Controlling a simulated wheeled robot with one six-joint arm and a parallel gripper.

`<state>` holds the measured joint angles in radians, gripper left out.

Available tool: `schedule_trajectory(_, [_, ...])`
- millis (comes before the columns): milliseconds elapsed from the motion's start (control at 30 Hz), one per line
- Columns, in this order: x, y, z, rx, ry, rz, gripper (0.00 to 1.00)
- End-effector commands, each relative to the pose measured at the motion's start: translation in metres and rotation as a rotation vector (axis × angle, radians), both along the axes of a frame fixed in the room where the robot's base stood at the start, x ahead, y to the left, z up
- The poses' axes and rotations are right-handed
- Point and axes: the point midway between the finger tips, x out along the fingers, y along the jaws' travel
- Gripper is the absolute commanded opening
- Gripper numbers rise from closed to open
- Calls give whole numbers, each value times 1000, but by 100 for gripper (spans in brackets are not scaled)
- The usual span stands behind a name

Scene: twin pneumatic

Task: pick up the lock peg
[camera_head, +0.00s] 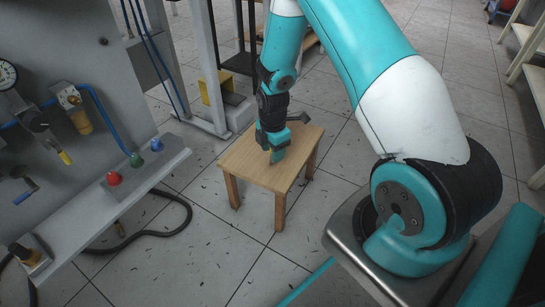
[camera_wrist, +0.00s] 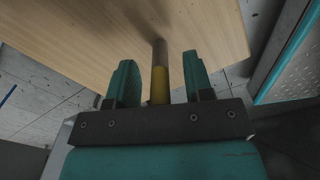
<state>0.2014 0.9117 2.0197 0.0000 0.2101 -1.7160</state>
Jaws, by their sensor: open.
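In the wrist view the lock peg (camera_wrist: 160,75) is a thin rod, yellow near the gripper and grey-brown toward its far end. It lies between the two teal fingers of my gripper (camera_wrist: 160,82), with a gap on each side. My gripper is open around it. In the head view my gripper (camera_head: 277,155) is down at the top of a small wooden table (camera_head: 240,160). A small yellow bit of the peg may show beside the fingers there, but the gripper hides most of it.
A grey panel (camera_head: 60,60) with a gauge, blue hoses and red, green and blue buttons stands at the left. A black hose (camera_head: 150,233) lies on the floor below it. A yellow box (camera_head: 213,85) is behind the table. The table's right side is bare.

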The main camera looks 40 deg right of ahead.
Motion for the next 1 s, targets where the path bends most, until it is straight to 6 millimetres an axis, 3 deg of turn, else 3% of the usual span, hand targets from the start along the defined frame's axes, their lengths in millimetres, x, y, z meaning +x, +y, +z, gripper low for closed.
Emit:
schedule_trajectory(133, [0, 0, 2, 0, -1, 0, 45])
schedule_trajectory(333, [0, 0, 2, 0, 0, 0, 0])
schedule_trajectory(767, [0, 0, 10, 0, -1, 0, 0])
schedule_trajectory(867, [0, 0, 21, 0, -2, 0, 0])
schedule_trajectory(1000, [1, 0, 51, -1, -4, 0, 0])
